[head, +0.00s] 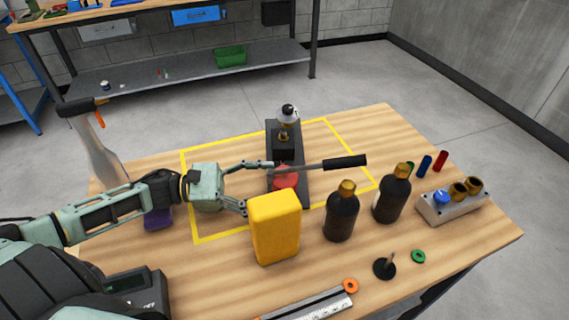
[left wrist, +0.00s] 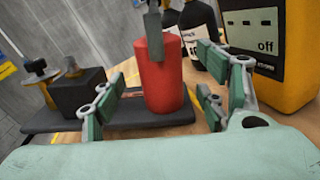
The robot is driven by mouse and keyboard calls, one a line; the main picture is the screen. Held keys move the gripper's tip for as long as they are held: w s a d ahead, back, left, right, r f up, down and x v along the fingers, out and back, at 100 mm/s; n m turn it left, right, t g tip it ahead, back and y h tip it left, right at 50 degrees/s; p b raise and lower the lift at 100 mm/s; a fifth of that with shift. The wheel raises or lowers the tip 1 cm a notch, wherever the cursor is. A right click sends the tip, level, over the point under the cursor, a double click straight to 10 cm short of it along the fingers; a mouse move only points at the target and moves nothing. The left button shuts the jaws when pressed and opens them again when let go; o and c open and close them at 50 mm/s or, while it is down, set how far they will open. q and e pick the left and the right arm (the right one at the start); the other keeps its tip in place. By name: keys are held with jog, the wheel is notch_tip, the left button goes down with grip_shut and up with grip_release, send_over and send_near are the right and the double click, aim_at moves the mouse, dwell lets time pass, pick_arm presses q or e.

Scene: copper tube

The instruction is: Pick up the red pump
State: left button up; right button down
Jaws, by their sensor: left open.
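The red pump (head: 286,178) stands on a dark base plate inside the yellow outline, with a grey lever and black handle (head: 345,162) above its red cylinder. In the left wrist view the red cylinder (left wrist: 161,78) shows upright between the fingers. My left gripper (head: 257,187) comes in from the left and is open, its fingers on either side of the cylinder. In the left wrist view the left gripper (left wrist: 160,100) shows gaps between finger pads and cylinder. I cannot tell exact depth. My right gripper is not in view.
A yellow meter (head: 275,228) stands close beside the lower finger. Two dark bottles (head: 341,215) (head: 391,196) stand to the right. A clear bottle (head: 97,150) stands at left.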

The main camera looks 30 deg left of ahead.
aim_at(280, 182)
pick_arm(q)
jog(key=shift+p+x, duration=0.35)
jog(key=shift+x, duration=1.4)
jog(key=shift+f, duration=0.1)
grip_shut()
jog(key=shift+w+r, duration=0.1)
jog(key=shift+r, duration=0.25)
